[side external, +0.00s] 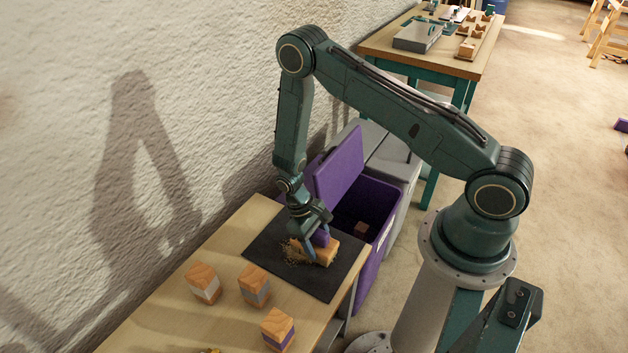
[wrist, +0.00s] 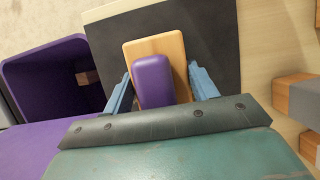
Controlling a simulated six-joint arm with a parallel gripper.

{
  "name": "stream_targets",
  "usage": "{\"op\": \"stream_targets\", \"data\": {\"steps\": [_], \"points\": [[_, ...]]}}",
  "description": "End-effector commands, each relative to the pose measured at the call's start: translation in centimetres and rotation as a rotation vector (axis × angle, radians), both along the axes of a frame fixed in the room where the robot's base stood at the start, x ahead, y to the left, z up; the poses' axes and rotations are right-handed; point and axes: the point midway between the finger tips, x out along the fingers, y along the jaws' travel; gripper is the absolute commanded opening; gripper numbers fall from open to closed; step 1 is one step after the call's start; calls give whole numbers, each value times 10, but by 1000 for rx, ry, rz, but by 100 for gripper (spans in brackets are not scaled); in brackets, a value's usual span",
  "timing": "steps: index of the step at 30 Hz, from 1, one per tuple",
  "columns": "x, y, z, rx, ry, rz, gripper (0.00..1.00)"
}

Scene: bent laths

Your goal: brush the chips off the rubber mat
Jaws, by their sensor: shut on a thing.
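The dark rubber mat (side external: 318,284) lies on the wooden bench beside the wall, and also shows in the wrist view (wrist: 215,42). My gripper (side external: 309,250) is low over the mat, shut on a brush (side external: 327,253) with a wooden back and a purple grip. In the wrist view, the brush (wrist: 155,82) sits between the two blue fingers of my gripper (wrist: 160,90). Pale chips (side external: 291,253) lie on the mat just left of the brush in the side view. I see no chips in the wrist view, and the bristles are hidden there.
A purple bin (side external: 384,198) with its lid raised stands beyond the mat's far end, a small block (side external: 361,229) inside. Three banded wooden blocks (side external: 203,283) (side external: 254,285) (side external: 278,329) stand on the bench nearer the camera. Another table (side external: 380,40) stands farther back.

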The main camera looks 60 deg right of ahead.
Motion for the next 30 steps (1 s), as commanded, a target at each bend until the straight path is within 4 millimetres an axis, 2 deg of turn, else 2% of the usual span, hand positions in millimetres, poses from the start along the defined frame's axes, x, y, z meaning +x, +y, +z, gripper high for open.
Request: {"op": "stream_targets", "data": {"steps": [12, 20, 21, 23, 30], "points": [[0, -39, -4, 0, 0, -2, 29], [1, -60, 0, 0, -1, -1, 29], [1, -59, 2, 0, -1, 0, 29], [1, -59, 18, -1, -4, 0, 29], [1, -59, 38, 0, -2, 0, 29]]}}
